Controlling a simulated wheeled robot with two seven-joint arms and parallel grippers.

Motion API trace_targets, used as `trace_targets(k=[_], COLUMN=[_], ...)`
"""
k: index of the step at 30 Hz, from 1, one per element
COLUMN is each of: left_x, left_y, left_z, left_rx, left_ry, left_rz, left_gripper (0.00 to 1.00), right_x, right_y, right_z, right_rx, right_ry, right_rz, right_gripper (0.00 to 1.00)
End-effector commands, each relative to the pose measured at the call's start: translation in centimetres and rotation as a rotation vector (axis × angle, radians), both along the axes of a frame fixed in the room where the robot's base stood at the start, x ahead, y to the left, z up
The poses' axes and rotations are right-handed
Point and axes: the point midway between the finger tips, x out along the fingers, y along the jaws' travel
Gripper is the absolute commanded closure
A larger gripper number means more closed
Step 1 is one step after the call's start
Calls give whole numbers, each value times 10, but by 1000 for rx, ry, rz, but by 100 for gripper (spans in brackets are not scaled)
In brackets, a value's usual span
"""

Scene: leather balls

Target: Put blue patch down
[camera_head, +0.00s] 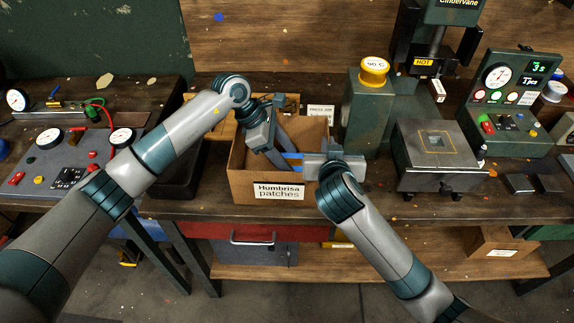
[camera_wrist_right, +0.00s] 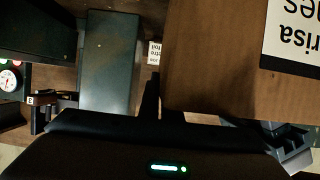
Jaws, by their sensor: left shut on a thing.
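The blue patch (camera_head: 293,155) shows as a narrow blue strip at the opening of the cardboard box labelled "Humbrisa patches" (camera_head: 240,183). My left gripper (camera_head: 284,160) points down into the box and is shut on the blue patch; its fingertips are partly hidden. My right gripper (camera_head: 314,166) is at the box's front right edge, close to the left gripper. In the right wrist view, the box (camera_wrist_right: 210,75) fills the upper right with its label upside down, and my right gripper's dark fingers (camera_wrist_right: 190,110) look apart. Nothing shows held between them.
A press (camera_head: 440,158) and a green post with a yellow cap (camera_head: 373,70) stand right of the box. A gauge panel (camera_head: 520,100) is farther right. A black tray (camera_head: 180,180) is left of the box. Both arms crowd the box opening.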

Motion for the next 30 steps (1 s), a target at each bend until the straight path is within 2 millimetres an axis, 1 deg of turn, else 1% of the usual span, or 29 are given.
trace_targets(k=[9, 19, 30], left_x=[0, 0, 0], left_y=[0, 0, 0], left_z=[-2, -35, -38], left_rx=[-1, 0, 0], left_ry=[1, 1, 0], left_rz=[1, 2, 1], left_gripper=[68, 68, 68], right_x=[0, 0, 0], right_y=[0, 0, 0], right_z=[0, 0, 0], right_rx=[0, 0, 0], right_ry=[0, 0, 0], right_rz=[-1, 0, 0], right_gripper=[100, 100, 100])
